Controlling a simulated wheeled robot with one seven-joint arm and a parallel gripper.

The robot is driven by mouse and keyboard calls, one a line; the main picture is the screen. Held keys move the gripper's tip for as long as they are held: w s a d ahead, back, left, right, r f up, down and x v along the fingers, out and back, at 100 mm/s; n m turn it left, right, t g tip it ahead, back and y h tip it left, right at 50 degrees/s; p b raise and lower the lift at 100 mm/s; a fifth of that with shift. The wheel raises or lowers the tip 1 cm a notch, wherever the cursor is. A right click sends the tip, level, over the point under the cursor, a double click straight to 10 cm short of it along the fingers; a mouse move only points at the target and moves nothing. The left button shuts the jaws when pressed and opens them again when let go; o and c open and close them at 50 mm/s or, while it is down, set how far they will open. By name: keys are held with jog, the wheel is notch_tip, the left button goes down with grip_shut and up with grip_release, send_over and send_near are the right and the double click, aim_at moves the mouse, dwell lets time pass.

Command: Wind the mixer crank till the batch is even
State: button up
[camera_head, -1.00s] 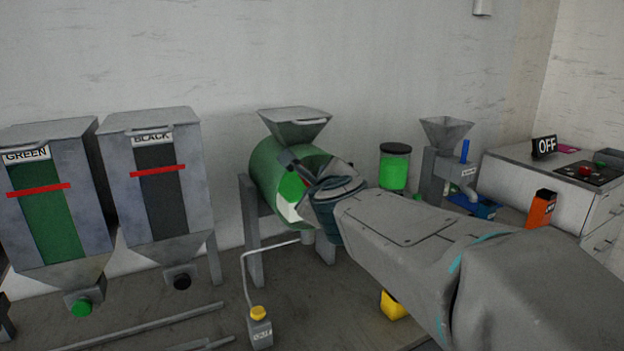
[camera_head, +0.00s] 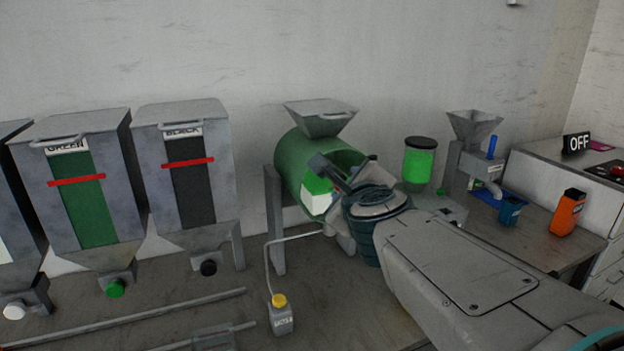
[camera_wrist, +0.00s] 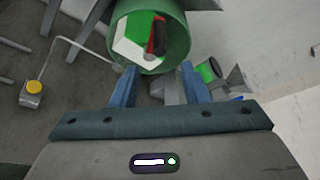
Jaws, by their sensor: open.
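The mixer looks to be the green drum (camera_head: 293,163) on a grey stand, with a grey hopper (camera_head: 320,117) on top. In the wrist view the drum (camera_wrist: 178,38) shows end-on, with white, green, red and black parts inside its round rim. I cannot clearly pick out the crank; my arm covers part of the drum's near end in the head view. My gripper (camera_wrist: 157,68) is open, its two blue-grey fingers apart and nothing seen between them. It is close in front of the drum's open end; I cannot tell if it touches.
Green (camera_head: 85,200) and black (camera_head: 188,193) bins stand left. Right are a green-filled jar (camera_head: 418,163), a small hopper machine (camera_head: 470,160), a blue cup (camera_head: 511,211) and an orange container (camera_head: 567,213).

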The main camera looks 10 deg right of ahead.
aim_at(335, 172)
jog(key=d+n+t+b, duration=0.25)
jog(key=d+n, duration=0.55)
jog(key=n, duration=0.8)
jog(key=a+f+n+y, duration=0.3)
jog(key=a+n+y, duration=0.15)
jog(key=n, duration=0.85)
jog(key=shift+y, duration=0.45)
jog(key=x, duration=1.3)
jog(key=shift+w+d+f, duration=0.1)
jog(key=shift+w+f, duration=0.25)
grip_shut()
